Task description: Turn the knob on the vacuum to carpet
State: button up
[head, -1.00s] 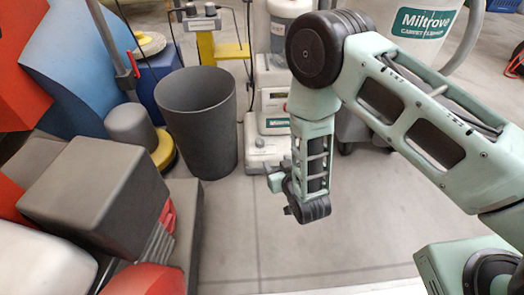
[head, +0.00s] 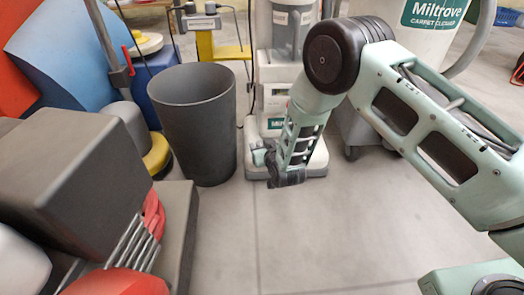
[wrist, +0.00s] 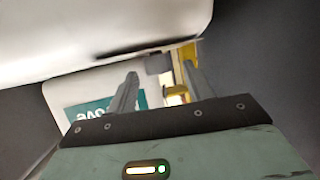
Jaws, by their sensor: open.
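The vacuum (head: 280,75) is a pale upright machine with a teal label, in the back middle of the head view. It also shows close up in the wrist view as a white body (wrist: 70,92) with a partly covered teal label. My gripper (head: 262,153) is open in front of the vacuum's lower part and overlaps its base in the head view. In the wrist view my gripper (wrist: 158,72) shows two spread fingers with nothing held. I cannot make out the knob; my wrist hides part of the base. Contact with the vacuum cannot be told.
A dark bin (head: 195,125) stands just left of the vacuum. A yellow stand (head: 206,48) is behind it. A large pale machine (head: 425,70) stands at the back right. The floor in front (head: 330,230) is clear.

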jog(key=shift+w+a+f, duration=0.15)
jog(key=shift+w+f, duration=0.05)
jog(key=shift+w, duration=0.45)
jog(key=c, duration=1)
